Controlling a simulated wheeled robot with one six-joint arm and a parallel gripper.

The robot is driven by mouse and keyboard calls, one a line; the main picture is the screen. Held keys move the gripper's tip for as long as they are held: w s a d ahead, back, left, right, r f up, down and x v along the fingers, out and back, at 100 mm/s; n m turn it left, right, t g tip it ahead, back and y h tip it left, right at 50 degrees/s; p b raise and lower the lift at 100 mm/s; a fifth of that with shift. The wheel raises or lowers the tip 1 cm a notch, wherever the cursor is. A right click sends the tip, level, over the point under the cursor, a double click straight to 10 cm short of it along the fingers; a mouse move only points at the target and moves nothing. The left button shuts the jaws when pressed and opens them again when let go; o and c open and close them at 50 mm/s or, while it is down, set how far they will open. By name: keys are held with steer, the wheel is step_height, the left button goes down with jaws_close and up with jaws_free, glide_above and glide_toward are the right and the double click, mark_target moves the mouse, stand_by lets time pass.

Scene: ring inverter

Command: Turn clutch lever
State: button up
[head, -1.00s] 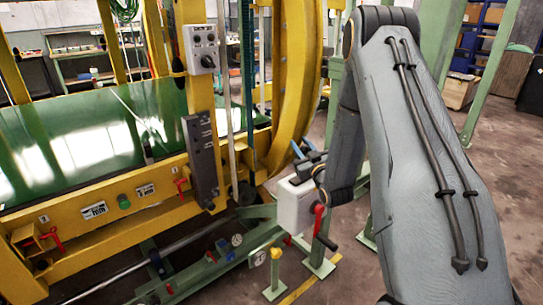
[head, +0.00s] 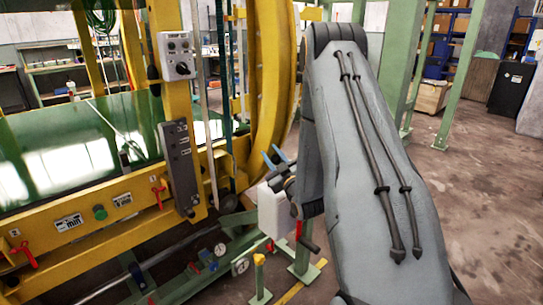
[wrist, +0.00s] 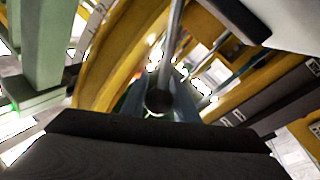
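I cannot tell for sure which lever is the clutch lever. In the wrist view a grey rod with a dark round end (wrist: 158,101) stands close in front of my gripper. My gripper (head: 274,156) is just above and behind the white box; its two blue fingertips show apart, so it looks open. In the wrist view its fingers (wrist: 160,92) lie on either side of the rod end. Contact cannot be told.
The yellow ring (head: 270,80) rises behind my gripper. A yellow post carries a grey control box (head: 178,55) and a dark panel (head: 177,165). Red levers (head: 158,193) sit on the yellow frame at left. A green post (head: 305,255) stands below.

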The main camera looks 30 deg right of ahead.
mark_target(276, 163)
steer(key=o, duration=0.4)
steer(key=shift+w+a, duration=0.25)
steer(key=shift+a, duration=0.1)
steer(key=s, duration=0.2)
steer(key=s+f, duration=0.1)
steer(key=s, duration=0.2)
steer(key=s+b, duration=0.1)
steer(key=s, duration=0.1)
steer(key=shift+s+f, duration=0.25)
steer(key=shift+s, duration=0.15)
steer(key=shift+a, duration=0.1)
